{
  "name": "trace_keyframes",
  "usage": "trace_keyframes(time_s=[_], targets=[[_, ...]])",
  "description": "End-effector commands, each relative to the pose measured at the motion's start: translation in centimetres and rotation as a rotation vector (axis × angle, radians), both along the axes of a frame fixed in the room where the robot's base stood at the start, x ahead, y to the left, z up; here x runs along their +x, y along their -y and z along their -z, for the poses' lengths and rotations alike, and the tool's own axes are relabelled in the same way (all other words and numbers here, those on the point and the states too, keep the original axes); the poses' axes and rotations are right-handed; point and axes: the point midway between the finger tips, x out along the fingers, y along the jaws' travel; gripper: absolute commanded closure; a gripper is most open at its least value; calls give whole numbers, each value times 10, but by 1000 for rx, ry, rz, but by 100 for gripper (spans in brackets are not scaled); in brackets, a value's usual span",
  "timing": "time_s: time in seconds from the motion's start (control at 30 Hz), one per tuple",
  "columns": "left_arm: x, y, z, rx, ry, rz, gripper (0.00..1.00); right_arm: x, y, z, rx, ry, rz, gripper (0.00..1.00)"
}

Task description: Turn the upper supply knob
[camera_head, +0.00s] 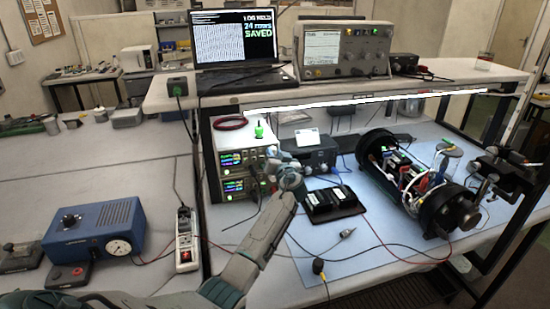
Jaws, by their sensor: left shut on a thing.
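Two bench power supplies are stacked under the shelf. The upper supply (232,159) has a lit display, and the lower supply (233,186) sits beneath it. My left gripper (274,163) is at the right part of the upper supply's front. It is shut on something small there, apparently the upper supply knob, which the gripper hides. My left arm rises to it from the bottom left. My right gripper is not in view.
An opened black cylinder (447,208) with wiring lies on the blue mat (375,262). A black tray (333,204) stands near my left gripper. Cables cross the mat. The shelf (440,88) overhangs the supplies.

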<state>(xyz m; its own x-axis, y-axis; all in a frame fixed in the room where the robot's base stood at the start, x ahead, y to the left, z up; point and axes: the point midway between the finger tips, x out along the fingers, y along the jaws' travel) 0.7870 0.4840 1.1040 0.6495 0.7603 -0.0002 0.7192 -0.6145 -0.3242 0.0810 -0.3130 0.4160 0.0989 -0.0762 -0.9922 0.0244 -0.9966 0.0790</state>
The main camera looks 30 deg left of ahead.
Motion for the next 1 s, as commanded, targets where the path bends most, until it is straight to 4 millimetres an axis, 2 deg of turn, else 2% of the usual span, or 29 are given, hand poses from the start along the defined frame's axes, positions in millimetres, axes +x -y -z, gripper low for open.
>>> trace_keyframes(time_s=[0.1, 0.4, 1.0], targets=[[0, 0, 4, 59, -69, 0, 98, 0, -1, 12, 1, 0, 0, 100], [0, 0, 3, 243, -285, 1, 98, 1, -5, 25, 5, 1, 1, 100], [1, 1, 2, 536, -630, 2, 98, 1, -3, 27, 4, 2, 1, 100]])
